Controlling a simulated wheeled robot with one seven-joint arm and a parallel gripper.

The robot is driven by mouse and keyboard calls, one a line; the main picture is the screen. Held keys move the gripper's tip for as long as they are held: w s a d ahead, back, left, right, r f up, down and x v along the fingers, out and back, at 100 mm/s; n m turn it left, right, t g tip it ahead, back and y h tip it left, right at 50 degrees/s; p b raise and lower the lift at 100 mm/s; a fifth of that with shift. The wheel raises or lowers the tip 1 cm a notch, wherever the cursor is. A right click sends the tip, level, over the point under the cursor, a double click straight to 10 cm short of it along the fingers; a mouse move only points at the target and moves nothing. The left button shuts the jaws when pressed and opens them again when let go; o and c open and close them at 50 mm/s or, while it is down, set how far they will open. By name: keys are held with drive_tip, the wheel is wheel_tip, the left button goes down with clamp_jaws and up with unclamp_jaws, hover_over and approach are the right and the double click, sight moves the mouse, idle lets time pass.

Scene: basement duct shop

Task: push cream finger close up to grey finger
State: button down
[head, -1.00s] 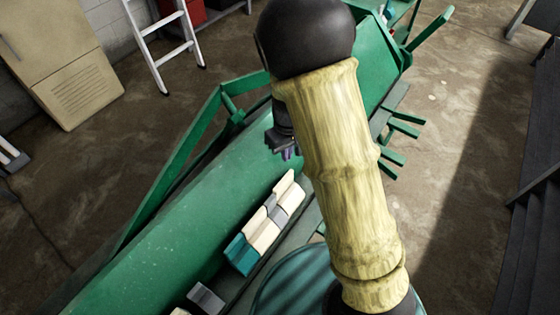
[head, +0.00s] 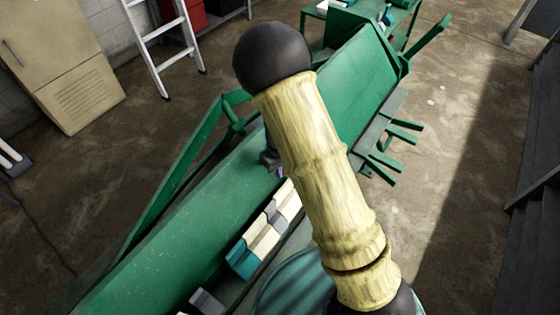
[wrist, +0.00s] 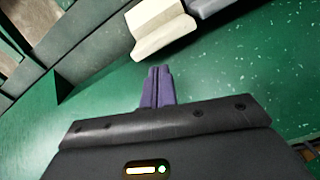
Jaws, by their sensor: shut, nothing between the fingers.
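My gripper (wrist: 159,72) is shut and empty, its purple fingertips just short of the near edge of a cream finger (wrist: 160,30) in the wrist view. I cannot tell whether they touch it. A grey finger (wrist: 210,6) lies beside the cream one, cut off by the top edge; any gap between them is too small to judge. In the head view the cream finger (head: 288,201) is at the far end of a row, with the grey finger (head: 275,213) beside it. My gripper (head: 270,162) is partly hidden behind my arm there.
The row continues with another cream finger (head: 262,235) and a teal one (head: 242,260) on the green machine (head: 200,240). A separate grey block (head: 207,300) lies nearer. The machine's surface beyond the row looks clear.

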sight(285, 184)
drive_tip(key=shift+f+p, duration=0.45)
drive_tip(key=shift+f, duration=1.85)
drive_tip(key=shift+s+d+f+b, duration=0.1)
drive_tip(key=shift+s+d+b, duration=0.4)
drive_tip(key=shift+s+b, duration=0.3)
drive_tip(key=shift+d, duration=0.1)
